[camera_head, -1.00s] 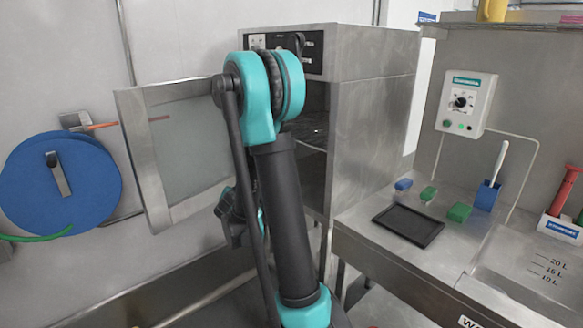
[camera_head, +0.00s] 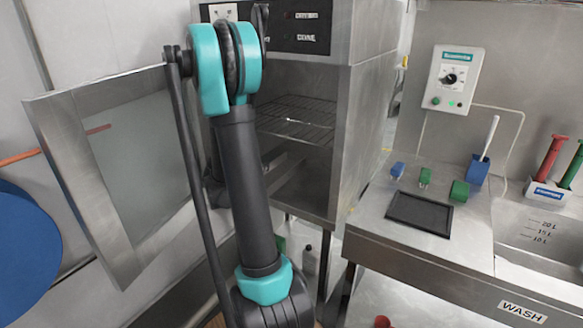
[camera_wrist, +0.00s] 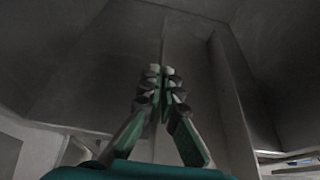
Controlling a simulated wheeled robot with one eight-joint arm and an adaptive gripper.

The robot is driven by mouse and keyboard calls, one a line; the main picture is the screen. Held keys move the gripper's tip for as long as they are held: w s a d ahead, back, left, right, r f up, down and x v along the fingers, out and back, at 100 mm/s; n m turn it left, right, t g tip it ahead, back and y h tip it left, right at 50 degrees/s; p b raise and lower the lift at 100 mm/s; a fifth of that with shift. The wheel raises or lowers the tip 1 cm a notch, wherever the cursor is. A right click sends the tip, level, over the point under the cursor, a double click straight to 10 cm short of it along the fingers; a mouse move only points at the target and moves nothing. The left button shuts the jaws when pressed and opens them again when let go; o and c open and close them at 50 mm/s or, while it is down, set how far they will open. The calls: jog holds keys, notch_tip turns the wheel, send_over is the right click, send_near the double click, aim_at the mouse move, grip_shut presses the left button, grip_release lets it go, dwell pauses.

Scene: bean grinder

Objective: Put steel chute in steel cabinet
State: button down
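The steel cabinet (camera_head: 352,140) stands at the back centre of the head view. Its windowed door (camera_head: 135,165) is swung wide open to the left, and a wire shelf (camera_head: 297,122) shows inside. My arm crosses in front of the opening and hides its left part. My gripper is hidden behind the arm in the head view. In the wrist view my gripper (camera_wrist: 160,75) has its green fingers converged, with the tips nearly together. Grey steel surfaces surround them. I cannot tell whether thin metal sits between the tips, and I cannot pick out the steel chute for sure.
A steel counter (camera_head: 375,218) to the right holds a black tray (camera_head: 420,213), small blue and green pieces, and a blue holder (camera_head: 478,170). A control box (camera_head: 450,78) hangs above it. A blue disc (camera_head: 25,245) is at the left. Wire bars (camera_wrist: 290,158) show in the wrist view.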

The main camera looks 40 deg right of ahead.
jog(key=w+d, duration=0.2)
jog(key=d, duration=0.3)
jog(key=w+d+f, duration=0.1)
jog(key=w+d, duration=0.1)
jog(key=d, duration=0.4)
jog(key=w+d+f, duration=0.1)
jog(key=w+d, duration=0.2)
jog(key=d, duration=0.3)
jog(key=shift+w, duration=0.1)
jog(key=shift+f, duration=2.2)
jog(key=shift+d+f, duration=0.15)
jog(key=shift+f, duration=0.2)
jog(key=c, duration=2.2)
grip_release()
jog(key=o, duration=0.5)
